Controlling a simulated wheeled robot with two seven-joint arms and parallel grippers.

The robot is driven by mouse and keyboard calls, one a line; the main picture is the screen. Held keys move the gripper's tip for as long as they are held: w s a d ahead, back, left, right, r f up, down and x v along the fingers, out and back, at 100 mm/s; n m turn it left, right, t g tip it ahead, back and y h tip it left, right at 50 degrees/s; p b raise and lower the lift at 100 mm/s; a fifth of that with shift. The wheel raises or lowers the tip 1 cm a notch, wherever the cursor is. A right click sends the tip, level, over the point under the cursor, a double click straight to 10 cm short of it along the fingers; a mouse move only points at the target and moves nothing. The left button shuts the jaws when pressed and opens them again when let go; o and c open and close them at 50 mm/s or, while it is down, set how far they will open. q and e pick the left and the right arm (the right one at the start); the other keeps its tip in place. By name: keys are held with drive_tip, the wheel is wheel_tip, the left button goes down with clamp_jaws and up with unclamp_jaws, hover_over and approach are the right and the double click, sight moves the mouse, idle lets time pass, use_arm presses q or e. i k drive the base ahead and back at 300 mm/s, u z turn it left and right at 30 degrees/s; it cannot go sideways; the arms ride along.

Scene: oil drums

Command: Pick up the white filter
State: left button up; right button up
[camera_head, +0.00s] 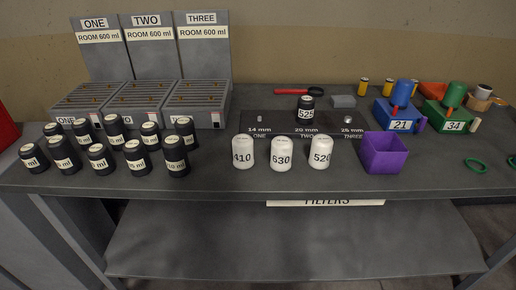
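Three white canisters stand upright in a row near the front middle of the grey table, above a front-edge label reading FILTERS (325,203). They are the white canister marked 410 (243,152), the white canister marked 630 (281,154) and the white canister marked 520 (320,152). They stand apart from each other. I cannot tell which one the task calls the white filter. Neither of my grippers shows in the head view.
Several black labelled drums (97,157) crowd the left, before grey slotted racks (203,100). A dark mat (280,121) bears a black drum (306,109). Right are a purple open box (384,153), a blue block (398,115) and a green block (449,116). Bare tabletop lies before the canisters.

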sight(243, 144)
drive_tip(key=i, duration=0.8)
drive_tip(key=k, duration=1)
drive_tip(key=z, duration=2.05)
drive_tip(key=i, duration=1.35)
drive_tip(key=u, duration=2.2)
